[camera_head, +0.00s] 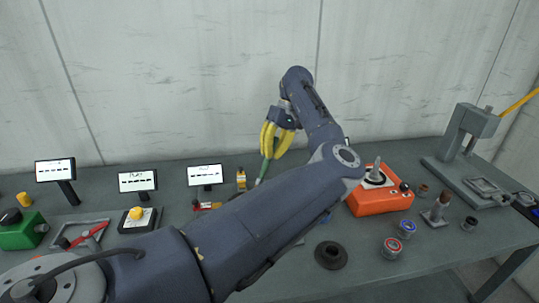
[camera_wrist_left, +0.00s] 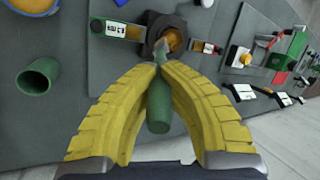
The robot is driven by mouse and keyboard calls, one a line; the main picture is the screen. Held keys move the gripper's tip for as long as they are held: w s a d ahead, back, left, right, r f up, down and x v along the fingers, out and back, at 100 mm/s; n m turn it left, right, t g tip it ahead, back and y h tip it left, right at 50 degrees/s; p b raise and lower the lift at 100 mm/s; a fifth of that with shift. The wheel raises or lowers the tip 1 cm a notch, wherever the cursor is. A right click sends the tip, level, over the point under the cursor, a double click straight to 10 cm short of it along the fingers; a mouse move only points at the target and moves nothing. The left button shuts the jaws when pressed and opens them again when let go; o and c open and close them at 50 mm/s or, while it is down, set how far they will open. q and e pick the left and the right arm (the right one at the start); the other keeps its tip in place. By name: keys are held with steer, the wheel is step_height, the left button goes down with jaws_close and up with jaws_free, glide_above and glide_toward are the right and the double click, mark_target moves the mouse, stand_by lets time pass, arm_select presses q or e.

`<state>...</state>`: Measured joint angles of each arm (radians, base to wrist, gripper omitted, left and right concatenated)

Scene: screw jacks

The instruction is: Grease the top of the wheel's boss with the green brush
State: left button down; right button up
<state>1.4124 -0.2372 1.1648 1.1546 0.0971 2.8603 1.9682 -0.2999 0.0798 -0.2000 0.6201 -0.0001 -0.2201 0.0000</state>
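My left gripper (camera_head: 275,140) points down over the back middle of the table. Its yellow fingers (camera_wrist_left: 158,75) are shut on the green brush (camera_wrist_left: 158,108), gripping its handle; a bit of green shows below the fingers in the head view (camera_head: 266,165). In the left wrist view the brush tip lies at a dark pot (camera_wrist_left: 153,46) with an amber filling; I cannot tell whether it touches the filling. A dark round flanged piece with a raised middle (camera_head: 330,256), possibly the wheel, lies at the front of the table. My right gripper is not in view.
A green empty cup (camera_wrist_left: 38,76) stands beside the pot. An orange box (camera_head: 378,202) with a grey cone stands to the right, behind two small round tins (camera_head: 392,247). A grey press (camera_head: 465,135) is at the far right. Several small screens (camera_head: 137,181) stand at left.

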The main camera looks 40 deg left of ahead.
arm_select(q)
steer(key=shift+w+d+r, duration=0.35)
steer(key=shift+r, duration=0.45)
steer(key=shift+w+d+r, duration=0.35)
steer(key=shift+d+r, duration=0.05)
steer(key=shift+r, duration=0.45)
steer(key=shift+w+d+r, duration=0.35)
steer(key=shift+r, duration=0.55)
steer(key=shift+w+d+r, duration=0.3)
steer(key=shift+r, duration=0.3)
steer(key=shift+w+d+r, duration=0.25)
steer(key=shift+r, duration=0.3)
steer(key=shift+f, duration=0.15)
steer(key=shift+h, duration=0.3)
steer(key=shift+s+a+f, duration=0.45)
steer(key=shift+s+f, duration=0.05)
steer(key=shift+f, duration=0.5)
steer(key=shift+s+a+f, duration=0.4)
steer(key=shift+s+f, duration=0.05)
steer(key=shift+f, duration=0.55)
steer(key=shift+s+a+f, duration=0.45)
steer(key=shift+s+f, duration=0.05)
steer(key=shift+f, duration=0.5)
steer(key=shift+s+a+f, duration=0.2)
steer(key=shift+f, duration=0.2)
steer(key=shift+s+a+f, duration=0.15)
steer(key=shift+s+f, duration=0.05)
steer(key=shift+f, duration=0.2)
